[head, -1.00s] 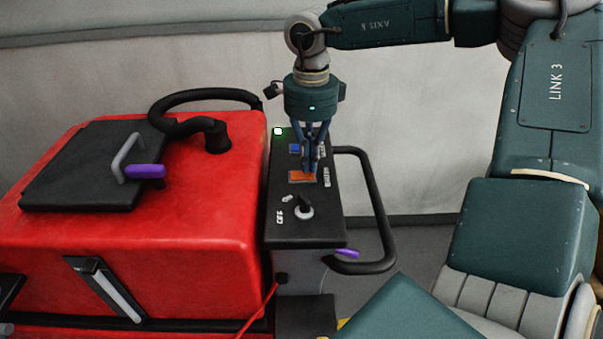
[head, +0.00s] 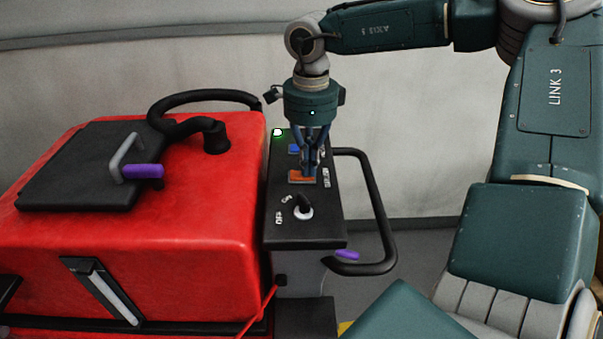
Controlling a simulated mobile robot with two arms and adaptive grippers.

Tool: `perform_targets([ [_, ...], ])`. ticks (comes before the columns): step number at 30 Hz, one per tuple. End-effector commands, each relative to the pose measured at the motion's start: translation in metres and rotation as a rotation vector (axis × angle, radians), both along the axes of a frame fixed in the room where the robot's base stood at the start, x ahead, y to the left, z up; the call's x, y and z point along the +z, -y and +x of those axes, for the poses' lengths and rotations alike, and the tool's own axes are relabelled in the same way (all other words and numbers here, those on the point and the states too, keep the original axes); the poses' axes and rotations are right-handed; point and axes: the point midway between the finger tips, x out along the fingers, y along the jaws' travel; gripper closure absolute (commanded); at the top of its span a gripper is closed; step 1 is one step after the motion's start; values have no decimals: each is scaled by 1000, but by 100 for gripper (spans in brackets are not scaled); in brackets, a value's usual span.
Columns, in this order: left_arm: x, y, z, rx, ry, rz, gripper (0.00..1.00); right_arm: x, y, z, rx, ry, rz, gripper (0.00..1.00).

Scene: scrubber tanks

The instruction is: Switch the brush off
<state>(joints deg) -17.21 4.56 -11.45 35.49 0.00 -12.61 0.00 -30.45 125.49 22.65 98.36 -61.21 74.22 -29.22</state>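The control panel (head: 292,232) is a black box top beside the red scrubber tank. An orange rocker switch (head: 299,177) sits mid-panel, with a small white label at its right that is too small to read. My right gripper (head: 310,174) points straight down over the panel. Its fingers are together and empty, with the tips at the right part of the orange rocker. I cannot tell for sure whether they touch it. A blue rocker (head: 294,148) lies behind, partly hidden by the fingers. My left gripper is not in view.
A black rotary knob (head: 304,206) is in front of the orange rocker. A black handle loop (head: 380,210) stands at the panel's right. The red tank (head: 200,240) has a lid with a purple-gripped handle (head: 143,171).

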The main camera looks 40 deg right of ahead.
Motion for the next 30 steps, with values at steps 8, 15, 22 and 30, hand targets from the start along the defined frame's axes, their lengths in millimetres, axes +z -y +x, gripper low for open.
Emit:
perform_targets([
  [8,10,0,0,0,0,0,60,16,-1,-2,0,-6,2,100],
  [15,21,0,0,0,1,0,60,36,0,-1,-1,-4,1,100],
  [22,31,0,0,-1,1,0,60,55,0,-1,-1,-5,2,100],
  [30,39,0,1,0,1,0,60,69,0,-1,0,-4,1,100],
])
